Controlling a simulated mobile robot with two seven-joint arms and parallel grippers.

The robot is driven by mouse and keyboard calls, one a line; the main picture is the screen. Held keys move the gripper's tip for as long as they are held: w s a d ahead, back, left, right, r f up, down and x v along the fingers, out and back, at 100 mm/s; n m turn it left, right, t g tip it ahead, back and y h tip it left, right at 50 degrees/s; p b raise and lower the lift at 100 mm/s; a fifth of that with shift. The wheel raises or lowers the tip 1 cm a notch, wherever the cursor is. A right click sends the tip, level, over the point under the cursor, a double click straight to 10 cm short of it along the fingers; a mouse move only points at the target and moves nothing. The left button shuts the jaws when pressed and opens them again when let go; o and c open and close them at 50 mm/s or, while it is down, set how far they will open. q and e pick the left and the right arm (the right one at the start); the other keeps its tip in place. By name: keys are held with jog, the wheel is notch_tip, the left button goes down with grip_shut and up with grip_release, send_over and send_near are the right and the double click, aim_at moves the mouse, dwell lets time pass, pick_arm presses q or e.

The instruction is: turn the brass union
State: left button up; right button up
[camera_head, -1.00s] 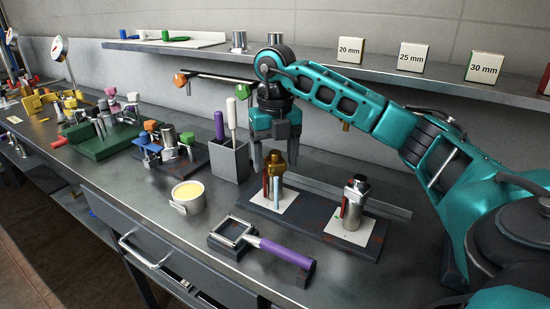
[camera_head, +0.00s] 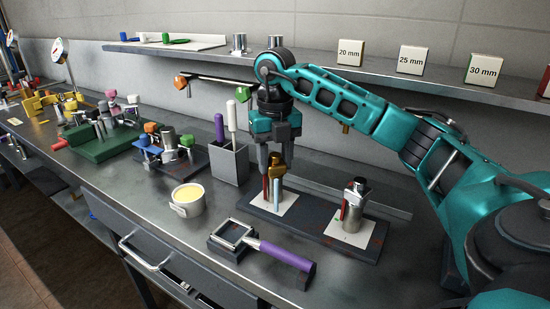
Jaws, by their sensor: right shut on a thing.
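The brass union (camera_head: 278,168) sits low between the fingers of my right gripper (camera_head: 276,162), which points straight down. The right gripper is shut on the union; its fingers and palm hide the union's upper part. Below the union, a red strip and a pale blue strip stand upright over a white square on a dark base plate (camera_head: 315,228). My left gripper is not in view.
A steel fitting (camera_head: 354,200) stands on the plate's right white square. In front lie a purple-handled tool (camera_head: 280,252) and a cup of yellow stuff (camera_head: 187,195). A grey holder (camera_head: 229,163) with two handles stands left of my gripper. A shelf runs behind.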

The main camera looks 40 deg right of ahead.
jog(key=shift+r+n+p, duration=0.15)
jog(key=shift+n+p, duration=0.15)
jog(key=shift+p, duration=0.05)
jog(key=n+p, duration=0.2)
jog(key=n, duration=0.1)
jog(key=shift+n+p, duration=0.5)
jog(key=shift+n, duration=0.6)
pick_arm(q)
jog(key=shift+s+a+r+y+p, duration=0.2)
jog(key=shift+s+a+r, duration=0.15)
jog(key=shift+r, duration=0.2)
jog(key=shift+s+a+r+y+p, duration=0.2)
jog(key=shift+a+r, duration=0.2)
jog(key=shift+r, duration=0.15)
pick_arm(e)
jog(key=shift+n, duration=1)
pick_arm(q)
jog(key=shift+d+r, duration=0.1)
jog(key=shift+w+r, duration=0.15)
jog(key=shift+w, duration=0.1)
pick_arm(e)
jog(key=o, duration=1.1)
jog(key=shift+c, duration=0.2)
